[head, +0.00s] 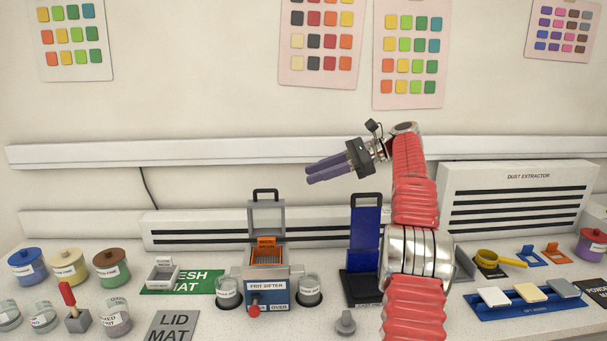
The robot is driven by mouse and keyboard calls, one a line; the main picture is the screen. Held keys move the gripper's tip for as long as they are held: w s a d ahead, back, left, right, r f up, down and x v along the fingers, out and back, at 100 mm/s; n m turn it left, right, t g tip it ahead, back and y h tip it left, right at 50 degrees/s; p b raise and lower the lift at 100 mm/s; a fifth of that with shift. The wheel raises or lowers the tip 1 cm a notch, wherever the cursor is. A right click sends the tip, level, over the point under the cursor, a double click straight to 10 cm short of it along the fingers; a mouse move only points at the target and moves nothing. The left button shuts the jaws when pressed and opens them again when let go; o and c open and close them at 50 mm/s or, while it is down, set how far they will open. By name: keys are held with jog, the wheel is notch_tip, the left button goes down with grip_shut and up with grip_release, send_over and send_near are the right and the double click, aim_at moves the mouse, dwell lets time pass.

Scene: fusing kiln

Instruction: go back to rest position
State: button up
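My gripper (318,171) is raised in the air above the bench, in front of the wall rail. Its two purple fingers point left and slightly down and lie close together in this view. Nothing shows between or beyond the fingertips. The angle does not show whether there is a gap between them. My red arm rises from the lower right of centre and bends left at the top.
Below stand the frit sifter (268,287) with its lid up, a blue upright stand (366,232) and the dust extractor (515,205). Lidded jars (68,267) and a lid mat (173,327) are left. A blue rack (525,302) is right. Air around the gripper is clear.

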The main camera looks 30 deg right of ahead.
jog(key=s+a+n+g+h, duration=0.1)
jog(key=s+a+n+h, duration=0.25)
jog(key=a, duration=0.85)
jog(key=s+a+n+g+h, duration=0.2)
jog(key=s+a+n, duration=0.2)
jog(key=a, duration=0.8)
jog(key=s+a+f+n+h, duration=0.2)
jog(key=s+f+n, duration=0.3)
jog(key=s, duration=0.3)
jog(key=s+a+f+n+h, duration=0.1)
jog(key=s+a+f+n, duration=0.3)
jog(key=s, duration=0.5)
jog(key=s+a+f+n+t+h, duration=0.1)
jog(key=s+a+f+n+h, duration=0.1)
jog(key=s+a+f+n, duration=0.2)
jog(key=s+f+n, duration=0.2)
jog(key=s+f, duration=0.2)
jog(key=shift+s+h, duration=0.35)
jog(key=shift+s, duration=0.05)
dwell(0.4)
